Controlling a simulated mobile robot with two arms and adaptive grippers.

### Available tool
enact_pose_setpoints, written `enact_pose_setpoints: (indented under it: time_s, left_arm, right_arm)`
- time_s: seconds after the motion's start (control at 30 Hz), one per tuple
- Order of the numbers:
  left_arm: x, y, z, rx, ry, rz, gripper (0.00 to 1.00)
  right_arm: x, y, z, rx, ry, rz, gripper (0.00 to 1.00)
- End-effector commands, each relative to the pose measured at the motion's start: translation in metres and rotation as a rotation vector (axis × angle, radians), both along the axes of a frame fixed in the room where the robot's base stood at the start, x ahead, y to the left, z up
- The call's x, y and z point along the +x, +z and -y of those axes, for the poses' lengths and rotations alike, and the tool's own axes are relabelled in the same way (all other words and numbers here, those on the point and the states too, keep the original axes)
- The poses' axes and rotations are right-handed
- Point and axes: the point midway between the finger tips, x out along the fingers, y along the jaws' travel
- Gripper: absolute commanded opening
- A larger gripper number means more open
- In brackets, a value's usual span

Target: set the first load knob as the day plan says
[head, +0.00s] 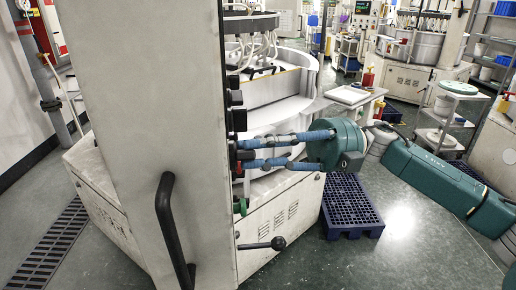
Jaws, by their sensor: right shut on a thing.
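A pale machine column (150,120) fills the left of the head view. Along its right edge stick out black knobs, seen side-on, one of them a black knob (238,120) above my fingers. My right gripper (241,155) reaches in from the right, its two blue-banded fingers pointing left to this edge. It is shut on a dark knob there, mostly hidden by the fingertips. I cannot tell which load knob it is, and the dial faces and any markings are turned away. No readable day plan shows. My left gripper is not in view.
A green button (240,206) and a lever with a black ball (278,243) stick out below my fingers. A black handle (173,230) stands on the column. A blue pallet (350,205) lies on the floor, with clear floor in front. A lapping machine with hoses stands behind.

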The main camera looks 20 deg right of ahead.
Motion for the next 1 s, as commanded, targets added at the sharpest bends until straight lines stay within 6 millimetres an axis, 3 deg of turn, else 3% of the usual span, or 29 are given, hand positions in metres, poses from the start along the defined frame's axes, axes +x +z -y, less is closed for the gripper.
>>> enact_pose_setpoints:
  time_s: [0.1, 0.13, 0.23, 0.63, 1.0]
  left_arm:
    - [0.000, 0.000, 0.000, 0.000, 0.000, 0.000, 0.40]
    - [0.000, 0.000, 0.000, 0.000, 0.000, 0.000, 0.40]
    - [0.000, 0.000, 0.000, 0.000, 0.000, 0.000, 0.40]
    - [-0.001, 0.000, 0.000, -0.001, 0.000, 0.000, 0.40]
    - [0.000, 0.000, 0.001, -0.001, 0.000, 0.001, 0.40]
  right_arm:
    - [0.000, -0.001, 0.000, -0.002, -0.001, 0.000, 0.00]
    - [0.000, -0.001, 0.000, -0.002, -0.001, 0.000, 0.22]
    - [0.000, -0.001, 0.000, -0.002, -0.001, 0.000, 0.40]
    - [0.001, -0.002, 0.008, -0.001, -0.003, 0.001, 0.40]
    - [0.008, -0.013, 0.080, -0.001, -0.005, -0.001, 0.40]
